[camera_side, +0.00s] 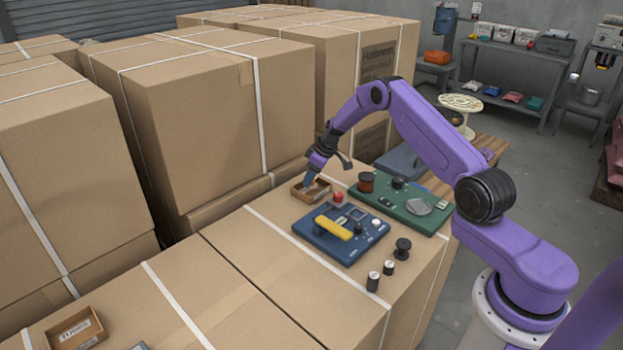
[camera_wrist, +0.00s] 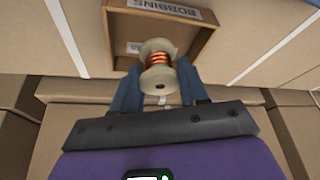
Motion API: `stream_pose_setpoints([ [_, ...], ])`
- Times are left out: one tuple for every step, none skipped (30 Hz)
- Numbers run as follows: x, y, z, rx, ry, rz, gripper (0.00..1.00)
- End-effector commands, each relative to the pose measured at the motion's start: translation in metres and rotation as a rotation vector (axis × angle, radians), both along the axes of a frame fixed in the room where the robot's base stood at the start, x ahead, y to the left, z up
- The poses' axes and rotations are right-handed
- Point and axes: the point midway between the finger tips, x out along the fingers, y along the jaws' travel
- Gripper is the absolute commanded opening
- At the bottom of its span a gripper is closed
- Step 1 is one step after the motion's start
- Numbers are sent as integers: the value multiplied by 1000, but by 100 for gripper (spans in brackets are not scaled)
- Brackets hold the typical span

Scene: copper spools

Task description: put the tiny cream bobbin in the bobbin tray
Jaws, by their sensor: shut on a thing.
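The tiny cream bobbin (camera_wrist: 158,80), with copper-orange wire around its middle, shows between the blue fingers of my gripper (camera_wrist: 160,72) in the wrist view. My gripper is shut on it. The bobbin tray (camera_wrist: 140,24), a small brown box with a label reading BOBBINS, lies just beyond and partly behind the bobbin. In the side view, my gripper (camera_side: 309,184) points down at the bobbin tray (camera_side: 302,197), with its fingertips at or just over the tray's opening. The bobbin is too small to make out there. I cannot tell whether it touches the tray floor.
A blue board (camera_side: 325,240) with a yellow bar and a green board (camera_side: 425,213) with a copper spool (camera_side: 366,182) lie near the tray. A red part (camera_side: 338,197) sits close to its right. Tall strapped cartons (camera_side: 195,110) stand behind. Another small tray (camera_side: 75,330) is at lower left.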

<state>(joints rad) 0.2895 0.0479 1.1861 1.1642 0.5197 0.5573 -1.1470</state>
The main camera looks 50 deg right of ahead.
Motion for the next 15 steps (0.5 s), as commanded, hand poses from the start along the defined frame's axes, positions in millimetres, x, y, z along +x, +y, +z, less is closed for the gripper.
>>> stream_pose_setpoints([
  [0,0,-6,1,1,-1,9],
  [0,0,-8,0,0,0,9],
  [0,0,-9,0,0,0,9],
  [0,0,-10,0,0,0,9],
  [0,0,-10,0,-1,1,9],
  [0,0,-10,-1,-1,1,9],
  [0,0,-10,-1,-1,1,9],
  [0,0,-10,-1,-1,1,9],
  [0,0,-10,-1,-1,1,9],
  [0,0,-10,-1,-1,1,9],
  [0,0,-10,-1,-1,1,9],
  [0,0,-11,-1,-1,1,9],
  [0,0,-11,-1,-1,1,9],
  [0,0,-12,0,-1,1,9],
  [0,0,-13,0,-1,1,9],
])
